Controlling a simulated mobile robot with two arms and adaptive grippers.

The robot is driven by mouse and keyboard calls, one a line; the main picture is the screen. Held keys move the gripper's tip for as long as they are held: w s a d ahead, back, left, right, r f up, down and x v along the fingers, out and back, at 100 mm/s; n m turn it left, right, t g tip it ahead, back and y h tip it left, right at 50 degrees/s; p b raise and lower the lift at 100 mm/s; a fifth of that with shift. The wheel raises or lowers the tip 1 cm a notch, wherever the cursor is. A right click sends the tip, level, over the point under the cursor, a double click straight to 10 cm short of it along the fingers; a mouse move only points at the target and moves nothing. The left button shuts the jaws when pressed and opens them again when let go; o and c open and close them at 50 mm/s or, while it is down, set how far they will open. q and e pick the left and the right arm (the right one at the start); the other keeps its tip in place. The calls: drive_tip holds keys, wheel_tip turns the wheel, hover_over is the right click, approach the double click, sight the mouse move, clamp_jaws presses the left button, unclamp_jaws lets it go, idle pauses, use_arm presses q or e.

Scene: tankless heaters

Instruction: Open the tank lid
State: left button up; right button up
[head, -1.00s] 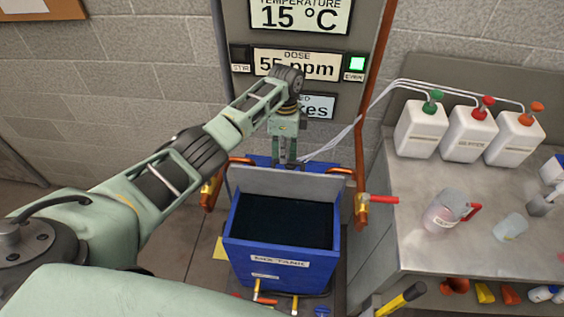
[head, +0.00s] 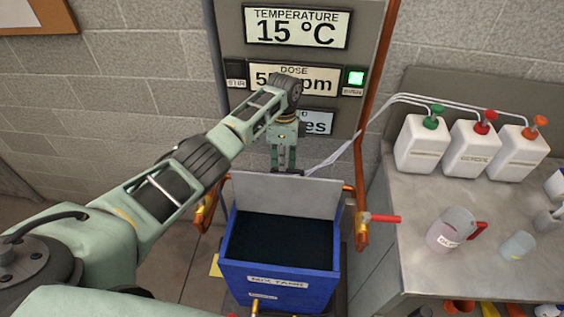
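The blue mix tank (head: 277,278) stands below the display panel, with its dark inside showing from above. Its grey lid (head: 285,194) is raised and stands nearly upright at the tank's back edge. My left gripper (head: 286,168) points down just behind the lid's top edge. Its fingertips are partly hidden there, and I cannot tell whether they touch the lid or whether they are open or shut. My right gripper is not in view.
A display panel (head: 296,62) is on the wall behind. Copper pipes flank the tank, with a red-handled valve (head: 380,218) at right. A metal bench (head: 420,262) at right holds white bottles (head: 421,144), a jug (head: 450,230) and a cup (head: 517,246).

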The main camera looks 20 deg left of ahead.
use_arm(q)
drive_tip(key=o, duration=0.5)
drive_tip(key=f, duration=0.1)
drive_tip(key=s+f, duration=0.2)
drive_tip(key=shift+d+f+g, duration=0.15)
drive_tip(key=shift+d+g, duration=0.2)
drive_tip(key=shift+g, duration=0.05)
drive_tip(key=shift+w, duration=0.5)
drive_tip(key=v, duration=1.1)
drive_tip(key=shift+r, duration=0.4)
